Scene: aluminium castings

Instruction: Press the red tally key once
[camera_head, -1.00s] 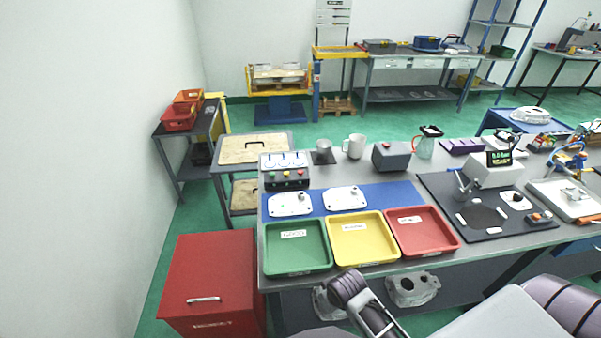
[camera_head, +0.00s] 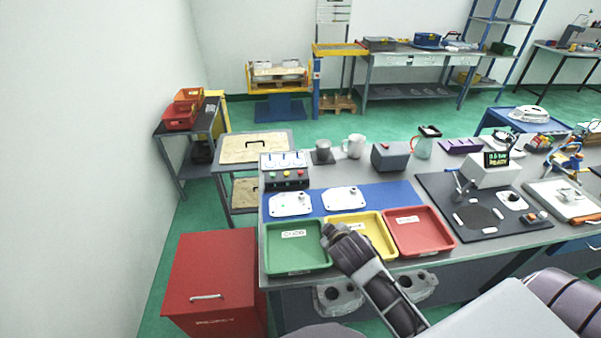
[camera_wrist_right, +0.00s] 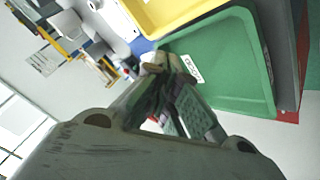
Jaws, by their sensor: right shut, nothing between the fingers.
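The tally box (camera_head: 285,183) stands at the back left of the bench, with a row of green, yellow and red keys on its front. The red tally key (camera_head: 300,172) is the rightmost of them and looks uncovered. My right gripper (camera_wrist_right: 158,65) is shut and empty in the wrist view, with the green tray in view beyond it. In the head view my right arm reaches in over the front edge of the yellow tray, well short of the tally box. My left gripper is not in view.
Green (camera_head: 270,262), yellow (camera_head: 388,254) and red (camera_head: 447,247) trays line the bench front. Two white plates (camera_head: 290,211) lie on a blue mat (camera_head: 398,190) between trays and box. A mug (camera_head: 354,146) and a grey box with a red top button (camera_head: 390,157) stand behind.

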